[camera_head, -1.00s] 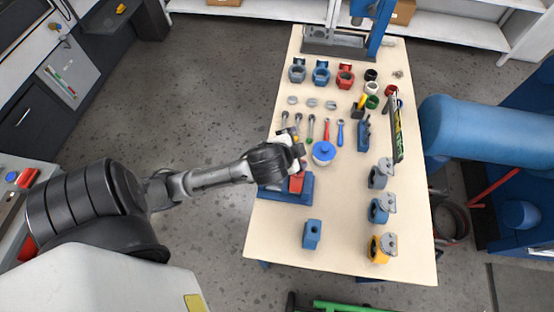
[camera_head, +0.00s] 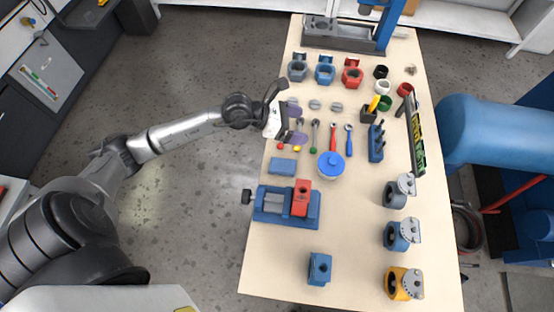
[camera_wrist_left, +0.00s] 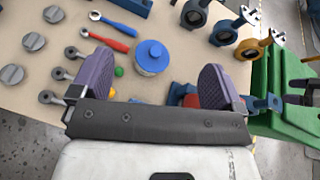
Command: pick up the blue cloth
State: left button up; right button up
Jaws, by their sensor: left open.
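A small flat blue rectangle (camera_head: 283,166), which looks like the folded blue cloth, lies on the table near its left edge, just behind the blue vise (camera_head: 273,204). My left gripper (camera_head: 298,124) is open and empty, with purple finger pads. It is over the table's left edge by the wrenches, farther back than the cloth and apart from it. In the left wrist view the open fingers (camera_wrist_left: 157,76) frame the blue-lidded jar (camera_wrist_left: 151,56). I cannot make out the cloth there; the gripper body covers the near part of the table.
The jar (camera_head: 331,165) stands right of the cloth. Wrenches (camera_head: 333,137) lie behind it. Valves (camera_head: 402,235) line the right side, and a blue block (camera_head: 319,268) sits in front. A rack (camera_head: 416,135) stands upright at right. The table's middle is fairly clear.

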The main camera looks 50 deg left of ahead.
pick_arm(q)
jog(key=s+a+f+m+g+y, duration=0.2)
jog(key=a+f+g+y, duration=0.1)
jog(key=f, duration=0.2)
jog(key=m+g+y, duration=0.2)
jog(key=g+y, duration=0.1)
jog(key=g, duration=0.1)
send_near(281, 165)
jog(key=b+x, duration=0.1)
jog(key=x, duration=0.8)
jog(key=shift+w+d+f, duration=0.1)
jog(key=shift+w+f, duration=0.05)
jog(key=shift+f, duration=0.2)
jog(key=shift+c, duration=0.2)
jog(key=c, duration=1)
jog(key=shift+o, duration=0.2)
notch_tip(281, 165, up, 10)
jog(key=shift+p, duration=0.4)
